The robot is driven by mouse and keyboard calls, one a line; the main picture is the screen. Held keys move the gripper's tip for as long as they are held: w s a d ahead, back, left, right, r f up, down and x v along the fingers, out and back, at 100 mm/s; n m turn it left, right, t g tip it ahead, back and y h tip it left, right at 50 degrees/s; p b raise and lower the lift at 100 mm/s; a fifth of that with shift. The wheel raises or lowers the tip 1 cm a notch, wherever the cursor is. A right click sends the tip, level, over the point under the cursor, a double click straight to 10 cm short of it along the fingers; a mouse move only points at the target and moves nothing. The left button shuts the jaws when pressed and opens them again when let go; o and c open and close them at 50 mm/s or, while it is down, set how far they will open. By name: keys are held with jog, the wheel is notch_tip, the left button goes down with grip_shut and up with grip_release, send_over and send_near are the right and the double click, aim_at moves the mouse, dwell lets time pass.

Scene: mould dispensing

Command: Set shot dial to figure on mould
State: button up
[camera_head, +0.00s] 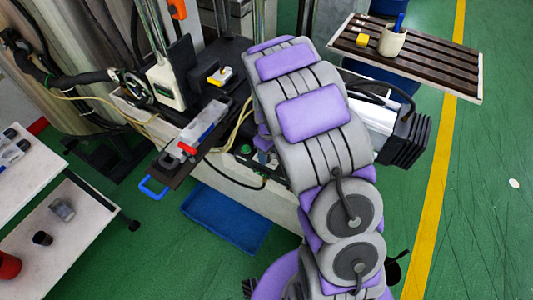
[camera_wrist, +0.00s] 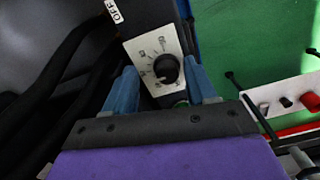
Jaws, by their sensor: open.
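The shot dial is a round black knob (camera_wrist: 166,68) on a white scale plate (camera_wrist: 144,50) in the wrist view. Small figures ring the knob, too blurred to read surely. My gripper (camera_wrist: 163,74) is open, with one blue finger on each side of the knob. I cannot tell whether the fingers touch it. In the head view my arm hides the gripper and the dial. A clear, box-like piece (camera_head: 203,124) with a red clamp lies on a dark bracket there; I cannot tell whether it is the mould, and no figure is readable.
An OFF label (camera_wrist: 114,11) is above left of the dial, with black cables further left. In the head view, a blue tray (camera_head: 226,216) lies on the floor, a slatted table (camera_head: 450,66) stands right, and a shelved cart (camera_head: 85,220) left.

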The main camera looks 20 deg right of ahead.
jog(key=shift+d+f, duration=0.1)
jog(key=shift+d, duration=0.15)
jog(key=shift+a, duration=0.8)
jog(key=shift+c, duration=0.2)
jog(key=shift+a, duration=0.4)
jog(key=c, duration=0.3)
jog(key=shift+d, duration=0.65)
jog(key=c, duration=0.5)
jog(key=shift+a, duration=0.15)
jog(key=shift+c, duration=1)
